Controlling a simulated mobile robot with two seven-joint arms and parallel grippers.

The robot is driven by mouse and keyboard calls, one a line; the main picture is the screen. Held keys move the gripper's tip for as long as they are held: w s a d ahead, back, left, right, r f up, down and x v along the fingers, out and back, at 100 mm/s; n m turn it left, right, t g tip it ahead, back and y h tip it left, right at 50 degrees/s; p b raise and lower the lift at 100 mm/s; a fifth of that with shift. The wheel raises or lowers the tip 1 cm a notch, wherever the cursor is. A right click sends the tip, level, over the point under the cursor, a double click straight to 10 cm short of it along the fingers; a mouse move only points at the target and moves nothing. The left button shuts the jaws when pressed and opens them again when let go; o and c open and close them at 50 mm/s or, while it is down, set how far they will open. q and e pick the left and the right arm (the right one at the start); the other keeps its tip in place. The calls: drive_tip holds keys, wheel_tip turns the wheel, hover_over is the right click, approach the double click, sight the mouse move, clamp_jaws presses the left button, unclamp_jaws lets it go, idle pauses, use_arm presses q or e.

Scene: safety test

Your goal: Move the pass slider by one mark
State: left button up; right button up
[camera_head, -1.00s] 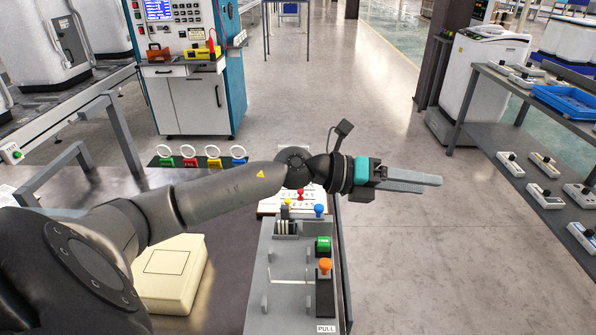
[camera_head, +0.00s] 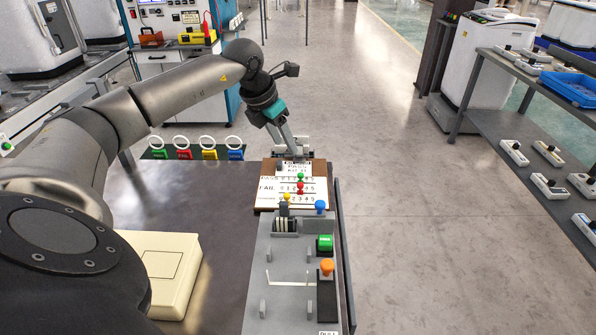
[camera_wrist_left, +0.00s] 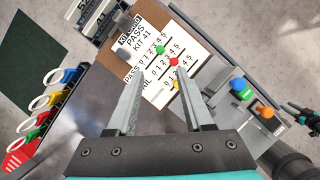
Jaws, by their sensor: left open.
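A brown clipboard-like board (camera_head: 264,192) with a white sheet lies at the far end of the fixture. Its PASS row carries a green slider knob (camera_head: 300,177), near the middle of the printed numbers; the exact mark is too small to tell. The FAIL row below has a red knob (camera_head: 300,188). In the left wrist view the green knob (camera_wrist_left: 160,49) and red knob (camera_wrist_left: 174,61) lie beyond the fingertips. My left gripper (camera_head: 292,153) is open and empty, pointing down over the board's far end. It also shows in the left wrist view (camera_wrist_left: 160,78).
A grey fixture (camera_head: 257,290) holds a yellow knob (camera_head: 287,196), blue knob (camera_head: 320,207), green block (camera_head: 325,243) and orange knob (camera_head: 327,267). A cream box (camera_head: 165,265) is at left. Coloured rings (camera_head: 208,143) stand beyond. A dark part, possibly my right gripper (camera_wrist_left: 301,116), shows small.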

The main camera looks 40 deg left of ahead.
sight(300, 174)
use_arm(q)
drive_tip(key=b+x, duration=0.3)
drive_tip(key=x, duration=0.7)
drive_tip(key=shift+w+f, duration=0.1)
drive_tip(key=shift+b+x, duration=0.35)
drive_tip(key=shift+x, duration=0.6)
use_arm(e)
drive_tip(key=w+a+r, duration=0.3)
drive_tip(key=w+r, duration=0.1)
drive_tip(key=r, duration=0.2)
drive_tip(key=shift+w+a+r, duration=0.2)
drive_tip(key=shift+a+r, duration=0.1)
drive_tip(key=shift+a, duration=0.05)
use_arm(q)
drive_tip(key=shift+c, duration=0.3)
clamp_jaws()
